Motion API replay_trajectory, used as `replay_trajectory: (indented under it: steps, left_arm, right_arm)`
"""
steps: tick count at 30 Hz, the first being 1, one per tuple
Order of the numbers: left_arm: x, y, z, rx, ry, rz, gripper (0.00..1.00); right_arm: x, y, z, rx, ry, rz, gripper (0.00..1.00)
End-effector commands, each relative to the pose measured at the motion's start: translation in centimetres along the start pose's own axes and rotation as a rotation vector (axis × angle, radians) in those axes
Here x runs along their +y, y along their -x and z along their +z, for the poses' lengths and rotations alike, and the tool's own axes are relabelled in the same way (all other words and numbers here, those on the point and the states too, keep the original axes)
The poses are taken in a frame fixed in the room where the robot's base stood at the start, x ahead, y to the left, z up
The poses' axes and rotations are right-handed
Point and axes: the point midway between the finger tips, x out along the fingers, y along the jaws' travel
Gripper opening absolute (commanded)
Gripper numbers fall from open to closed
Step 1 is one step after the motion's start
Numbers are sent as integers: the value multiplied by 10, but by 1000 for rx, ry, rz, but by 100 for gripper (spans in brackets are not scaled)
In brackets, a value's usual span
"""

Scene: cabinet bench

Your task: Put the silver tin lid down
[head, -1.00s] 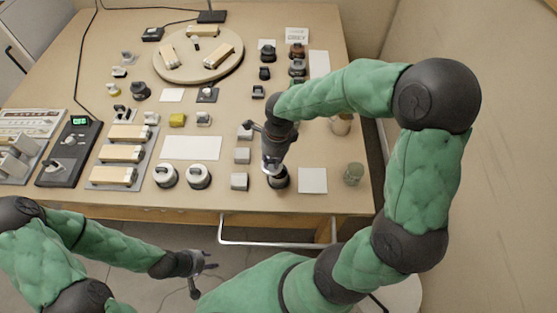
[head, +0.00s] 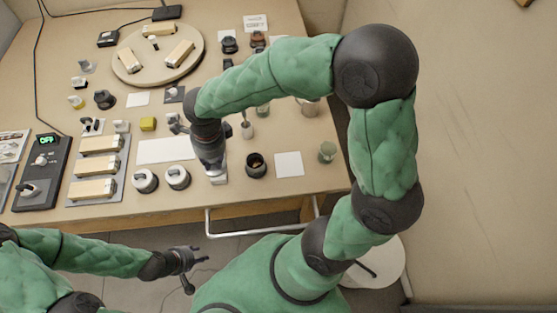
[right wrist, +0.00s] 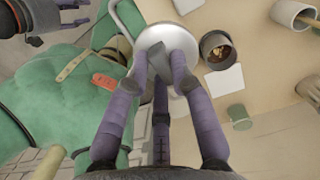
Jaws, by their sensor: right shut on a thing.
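The silver tin lid (right wrist: 160,34), a pale round disc, is in my right gripper (right wrist: 164,74) in the right wrist view. The fingers are shut on it from above. In the head view my right gripper (head: 214,172) hangs over the front of the bench, left of the open dark tin (head: 256,166), and the lid is hard to make out there. The tin also shows in the right wrist view (right wrist: 215,48), with brown bits inside. I cannot tell whether the lid touches the bench. My left gripper (head: 194,268) is open and empty, low in front of the bench.
Two round white-topped tins (head: 145,181) stand left of my right gripper. A white card (head: 289,164) lies right of the dark tin, with a greenish jar (head: 327,152) beyond it. A larger white sheet (head: 166,151) lies behind the white-topped tins. The bench's front rail (head: 262,230) runs below.

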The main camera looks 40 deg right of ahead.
Motion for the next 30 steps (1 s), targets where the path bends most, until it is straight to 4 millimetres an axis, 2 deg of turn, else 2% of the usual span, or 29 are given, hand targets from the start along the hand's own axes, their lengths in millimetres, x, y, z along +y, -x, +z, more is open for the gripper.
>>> replay_trajectory:
  steps: [14, 23, 30]
  left_arm:
    - [-1, -2, 0, 0, 0, 0, 40]
    - [-1, -4, 0, 0, 0, 0, 40]
    - [-2, -5, 0, 0, 0, 0, 40]
  right_arm:
    - [9, -12, -82, -1, 515, 62, 5]
    - [28, -19, -135, -1, 900, 108, 5]
    - [50, -26, -174, -3, 1222, 147, 5]
